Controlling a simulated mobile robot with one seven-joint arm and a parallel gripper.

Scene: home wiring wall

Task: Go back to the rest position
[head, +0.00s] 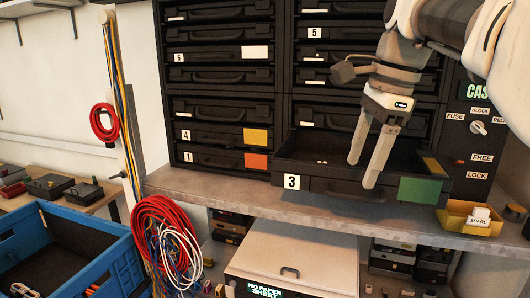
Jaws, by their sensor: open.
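My gripper (362,168) is in the head view at the upper right, pointing down. Its two fingers are apart and I see nothing between them. The fingertips are at the pulled-out drawer (338,192), which has a label "3" and a green patch on its front. The fingers overlap the drawer in the picture; I cannot tell whether they touch it. Small pale things lie inside the drawer toward its back left. My arm reaches in from the upper right corner.
The black drawer cabinet (219,108) stands on a grey shelf (235,182). A yellow bin (468,218) marked "SPARE" is right of the open drawer. A blue crate (118,262) is at the lower left, beside hanging cable coils (165,235). A printer-like box (295,258) sits below the shelf.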

